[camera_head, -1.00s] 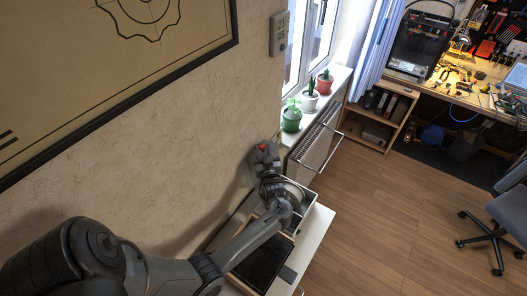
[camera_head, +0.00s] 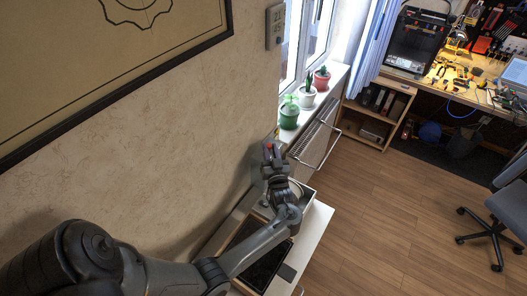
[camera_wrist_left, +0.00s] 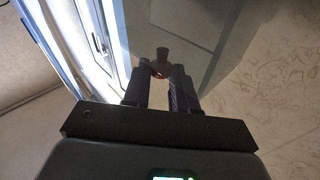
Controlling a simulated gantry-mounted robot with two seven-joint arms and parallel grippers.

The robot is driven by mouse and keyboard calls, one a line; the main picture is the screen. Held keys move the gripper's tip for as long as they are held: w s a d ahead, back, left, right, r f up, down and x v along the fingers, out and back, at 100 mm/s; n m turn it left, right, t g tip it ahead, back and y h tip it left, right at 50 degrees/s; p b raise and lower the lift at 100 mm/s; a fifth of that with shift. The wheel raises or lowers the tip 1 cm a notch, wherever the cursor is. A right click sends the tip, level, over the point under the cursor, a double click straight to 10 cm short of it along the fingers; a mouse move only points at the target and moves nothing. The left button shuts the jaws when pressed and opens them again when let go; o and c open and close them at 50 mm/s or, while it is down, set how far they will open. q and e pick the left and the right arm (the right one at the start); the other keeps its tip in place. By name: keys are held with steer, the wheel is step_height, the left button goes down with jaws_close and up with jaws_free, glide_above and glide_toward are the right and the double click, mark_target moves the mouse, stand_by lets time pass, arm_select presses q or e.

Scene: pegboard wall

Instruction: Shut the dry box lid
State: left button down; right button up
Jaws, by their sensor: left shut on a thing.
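The dry box (camera_head: 308,193) stands on the white table beside the wall, with a pale round thing partly visible inside it. My left gripper (camera_head: 270,150) is above the box's wall side, with a small red spot between its fingers. In the left wrist view, my left gripper (camera_wrist_left: 160,80) is shut on a small dark knob (camera_wrist_left: 162,54) with a reddish part. A grey, see-through panel (camera_wrist_left: 190,38), which looks like the raised lid, lies beyond the knob. My arm hides part of the box. My right gripper is not in view.
A dark tray (camera_head: 262,265) lies on the white table (camera_head: 318,222) under my left forearm. A radiator (camera_head: 318,135) and a sill with potted plants (camera_head: 289,113) are behind the box. Open wooden floor (camera_head: 390,220) is to the right.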

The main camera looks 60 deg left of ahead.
arm_select(q)
steer(key=w+d+f+m+t+y+b, duration=0.1)
steer(key=w+d+m+t+y+b, duration=0.1)
steer(key=d+b, duration=0.4)
steer(key=shift+w+d+f+m+t, duration=0.4)
steer(key=shift+w+d+m+t, duration=0.3)
steer(key=shift+d+m, duration=0.55)
steer(key=shift+a, duration=0.2)
steer(key=c, duration=0.9)
jaws_free()
steer(key=shift+b+v, duration=0.65)
steer(key=shift+v, duration=3.15)
steer(key=shift+c, duration=0.3)
